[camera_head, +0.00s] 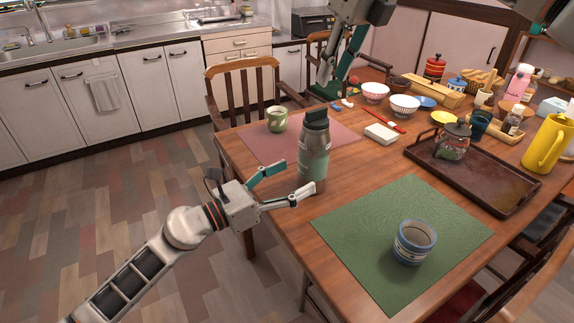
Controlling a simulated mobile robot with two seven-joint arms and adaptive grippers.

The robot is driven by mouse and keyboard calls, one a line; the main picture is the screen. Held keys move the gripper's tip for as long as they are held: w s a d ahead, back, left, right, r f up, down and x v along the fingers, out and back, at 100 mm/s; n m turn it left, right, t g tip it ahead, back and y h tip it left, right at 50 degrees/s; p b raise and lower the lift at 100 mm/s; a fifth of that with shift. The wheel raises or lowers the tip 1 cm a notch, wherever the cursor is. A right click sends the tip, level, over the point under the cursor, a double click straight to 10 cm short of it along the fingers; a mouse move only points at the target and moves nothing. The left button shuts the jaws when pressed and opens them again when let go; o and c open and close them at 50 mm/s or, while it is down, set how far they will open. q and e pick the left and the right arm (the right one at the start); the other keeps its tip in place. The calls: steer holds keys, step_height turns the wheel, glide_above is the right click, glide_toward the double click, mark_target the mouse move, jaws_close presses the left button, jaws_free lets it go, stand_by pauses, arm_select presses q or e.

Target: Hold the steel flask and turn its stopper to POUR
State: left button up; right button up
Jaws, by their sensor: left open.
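The steel flask (313,165) stands upright near the left edge of the wooden table, with a dark stopper (315,117) on top. Its body is grey-green with a steel band. Any marking on the stopper is too small to read. My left gripper (299,177) is open at the flask's lower left side. Its nearer fingertip overlaps the flask's lower body in the picture; I cannot tell whether it touches. My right gripper (326,88) hangs from the top, beyond and above the flask, apart from the stopper. Its finger opening is unclear from this angle.
A green mat (385,258) holds a blue-and-white cup (414,243) in front. A green mug (277,119) stands on a pink mat (258,144) behind the flask. A dark tray (505,190) with a teapot (453,141) lies right. Chairs (243,75) flank the table.

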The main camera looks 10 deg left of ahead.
mark_target(314, 155)
arm_select(q)
steer(key=w, duration=0.1)
steer(key=w+m, duration=0.1)
steer(key=w+a+g, duration=0.1)
steer(key=shift+w+r+m+y, duration=0.2)
steer(key=shift+r+m+y, duration=0.1)
steer(key=shift+r, duration=0.1)
steer(key=shift+w, duration=0.25)
steer(key=x, duration=0.7)
steer(key=shift+w+d, duration=0.1)
steer(key=shift+d, duration=0.1)
